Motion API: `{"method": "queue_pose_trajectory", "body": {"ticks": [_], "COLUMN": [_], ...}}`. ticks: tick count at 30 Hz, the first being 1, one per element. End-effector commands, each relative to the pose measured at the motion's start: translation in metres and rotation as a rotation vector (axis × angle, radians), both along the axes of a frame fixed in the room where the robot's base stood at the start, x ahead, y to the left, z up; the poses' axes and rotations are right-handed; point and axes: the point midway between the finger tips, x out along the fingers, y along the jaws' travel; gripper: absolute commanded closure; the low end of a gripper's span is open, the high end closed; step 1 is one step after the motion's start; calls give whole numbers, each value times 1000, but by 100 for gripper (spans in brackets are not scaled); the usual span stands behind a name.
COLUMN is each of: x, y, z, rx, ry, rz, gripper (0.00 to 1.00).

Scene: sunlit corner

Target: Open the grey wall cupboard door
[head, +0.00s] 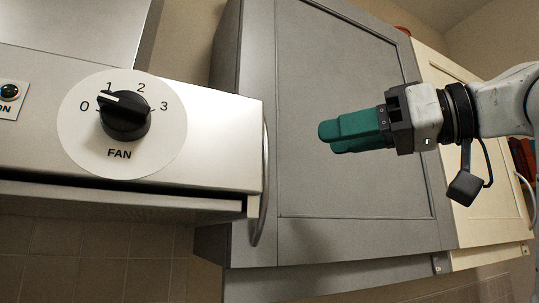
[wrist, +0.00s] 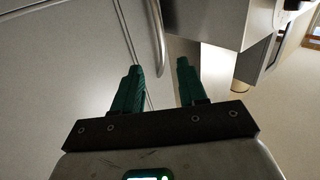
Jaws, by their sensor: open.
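The grey wall cupboard's door (head: 345,110) is a flat framed panel in the middle of the head view and looks closed. A curved metal bar handle (head: 262,200) stands along its left edge; its upper part is hidden behind the hood's corner. My gripper (head: 322,137), with green fingers, is in front of the door, to the right of the handle, pointing left. In the wrist view my gripper (wrist: 160,66) is open and empty. The handle (wrist: 158,38) lies ahead, between the lines of the two fingers; I see no contact. The door (wrist: 60,75) fills the left there.
A steel hood (head: 215,130) with a black fan knob (head: 125,117) juts out close to the handle's left. A cream cupboard (head: 480,215) adjoins on the right. Tiled wall (head: 90,260) shows below the hood.

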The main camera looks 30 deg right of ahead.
Motion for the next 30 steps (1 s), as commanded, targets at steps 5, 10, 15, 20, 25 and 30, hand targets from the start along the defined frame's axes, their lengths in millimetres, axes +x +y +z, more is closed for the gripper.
{"method": "queue_pose_trajectory", "body": {"ticks": [5, 10, 15, 20, 25, 30], "x": [23, 50, 71, 82, 86, 86], "y": [15, 33, 47, 54, 56, 56], "z": [0, 1, 0, -1, -1, -1], "rx": [0, 1, 1, 1, 1, 1], "ry": [5, 6, 4, 3, 2, 2], "rz": [3, 2, 2, 0, 0, 0], "gripper": [58, 58, 58, 58, 58, 58]}}
